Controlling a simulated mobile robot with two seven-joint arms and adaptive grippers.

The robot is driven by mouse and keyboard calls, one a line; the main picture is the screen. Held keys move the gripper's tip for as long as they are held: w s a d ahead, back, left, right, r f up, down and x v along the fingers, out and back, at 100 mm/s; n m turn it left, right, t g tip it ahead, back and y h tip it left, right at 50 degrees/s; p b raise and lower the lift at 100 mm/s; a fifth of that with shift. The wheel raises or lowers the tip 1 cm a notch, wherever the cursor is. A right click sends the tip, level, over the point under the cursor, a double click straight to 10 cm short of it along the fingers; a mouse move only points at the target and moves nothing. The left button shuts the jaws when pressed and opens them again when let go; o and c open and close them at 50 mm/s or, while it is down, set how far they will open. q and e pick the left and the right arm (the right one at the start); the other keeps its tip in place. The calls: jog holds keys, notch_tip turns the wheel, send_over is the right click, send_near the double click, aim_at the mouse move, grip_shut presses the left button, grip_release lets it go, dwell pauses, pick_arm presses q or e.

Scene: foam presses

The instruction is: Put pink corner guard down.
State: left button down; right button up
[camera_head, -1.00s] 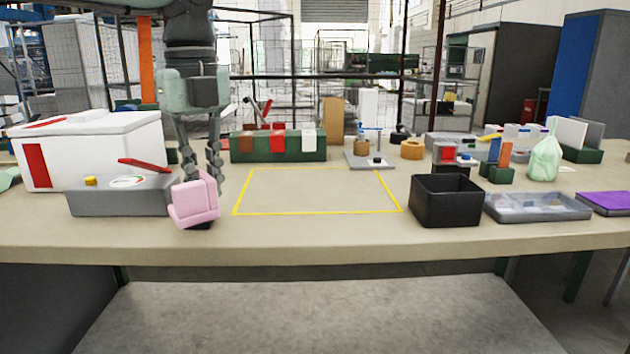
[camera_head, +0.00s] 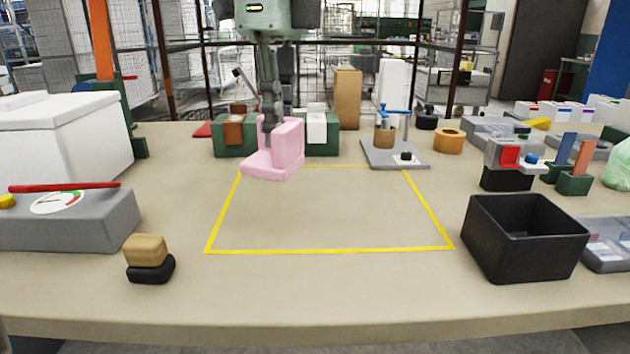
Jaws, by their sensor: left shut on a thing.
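The pink corner guard (camera_head: 287,146) is an L-shaped block with an upright wall and a flat foot. It is at the back left corner of the yellow taped rectangle (camera_head: 330,249) on the table. My left gripper (camera_head: 270,135) comes down from above and is shut on the guard; its fingertips are partly hidden by the pink wall. I cannot tell whether the guard's foot touches the table. My right gripper is not in view.
Inside the tape the table is bare. A green rack (camera_head: 234,141) stands behind the guard, a grey stand (camera_head: 394,154) right of it. A black bin (camera_head: 524,238) is at right. A tan-and-black block (camera_head: 148,258) and grey gauge box (camera_head: 62,218) are at left.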

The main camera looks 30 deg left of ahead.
pick_arm(q)
jog(key=w+a+f, duration=0.1)
jog(key=w+f, duration=0.1)
jog(key=w, duration=0.1)
jog(key=w+a+f+p, duration=0.1)
jog(key=w+a+f, duration=0.1)
jog(key=w, duration=0.1)
jog(key=w+a+f+p, duration=0.1)
jog(key=w+a+f, duration=0.1)
jog(key=w, duration=0.1)
jog(key=shift+w+a+f, duration=0.25)
jog(key=shift+f, duration=0.15)
notch_tip(320, 180, down, 4)
jog(key=shift+r, duration=0.1)
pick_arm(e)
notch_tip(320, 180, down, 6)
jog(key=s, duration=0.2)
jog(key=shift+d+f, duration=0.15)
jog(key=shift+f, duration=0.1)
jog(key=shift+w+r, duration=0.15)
pick_arm(q)
jog(key=c, duration=1.9)
grip_release()
jog(key=o, duration=0.4)
jog(key=shift+c, duration=0.2)
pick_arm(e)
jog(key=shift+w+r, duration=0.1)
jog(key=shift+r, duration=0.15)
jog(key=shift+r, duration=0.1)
